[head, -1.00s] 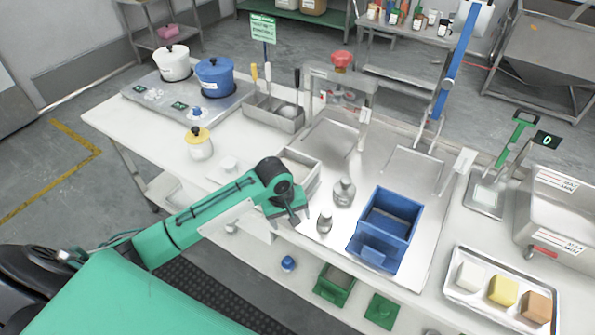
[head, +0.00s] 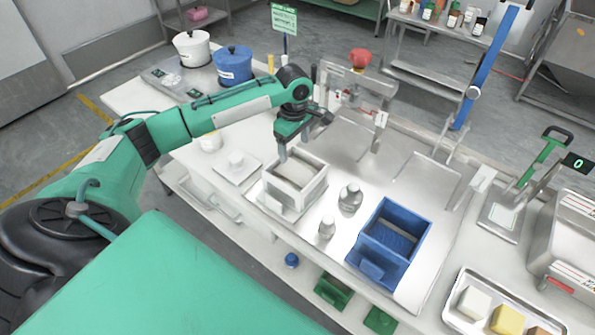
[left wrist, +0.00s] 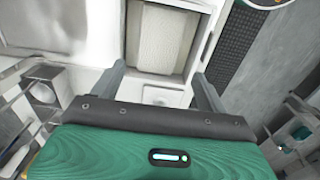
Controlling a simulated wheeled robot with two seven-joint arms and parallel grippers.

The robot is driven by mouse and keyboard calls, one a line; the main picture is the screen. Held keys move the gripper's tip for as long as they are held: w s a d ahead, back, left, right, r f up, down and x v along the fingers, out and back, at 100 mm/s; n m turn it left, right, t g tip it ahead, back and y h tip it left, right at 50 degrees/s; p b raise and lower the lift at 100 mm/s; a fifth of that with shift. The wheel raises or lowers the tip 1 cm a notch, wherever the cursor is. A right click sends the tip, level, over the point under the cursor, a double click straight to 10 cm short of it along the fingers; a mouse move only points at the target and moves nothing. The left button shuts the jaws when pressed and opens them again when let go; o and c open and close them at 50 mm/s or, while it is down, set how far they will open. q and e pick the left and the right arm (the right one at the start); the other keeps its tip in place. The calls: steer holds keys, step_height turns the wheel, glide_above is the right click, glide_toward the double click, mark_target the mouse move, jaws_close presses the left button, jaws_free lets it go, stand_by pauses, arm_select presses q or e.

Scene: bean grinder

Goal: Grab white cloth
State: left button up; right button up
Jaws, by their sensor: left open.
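The white cloth (head: 296,169) appears to be the pale textured piece lying inside a white open-topped box (head: 290,199) on the bench. In the left wrist view the cloth (left wrist: 160,38) shows ribbed and flat between the box walls. My left gripper (head: 302,136) is above the box's back edge, pointing down, open and empty. In the left wrist view its fingers (left wrist: 159,75) are spread on either side of the box's near end, apart from the cloth. My right gripper is not in view.
A silver flask (head: 350,200) and a smaller silver bottle (head: 327,228) stand right of the box. A blue bin (head: 408,262) is further right. A frame with a red knob (head: 360,58) stands behind. A white plate (head: 237,168) lies to the left.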

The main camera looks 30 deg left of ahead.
arm_select(q)
glide_above(296, 172)
steer(key=f, duration=0.4)
steer(key=shift+a+f+p, duration=0.15)
steer(key=shift+a+p, duration=0.05)
steer(key=shift+p, duration=0.1)
steer(key=shift+f, duration=0.4)
step_height(296, 172, down, 5)
steer(key=shift+d+r+p, duration=0.1)
steer(key=shift+d+p, duration=0.05)
steer(key=shift+p, duration=0.85)
steer(key=c, duration=0.7)
steer(key=shift+c, duration=0.2)
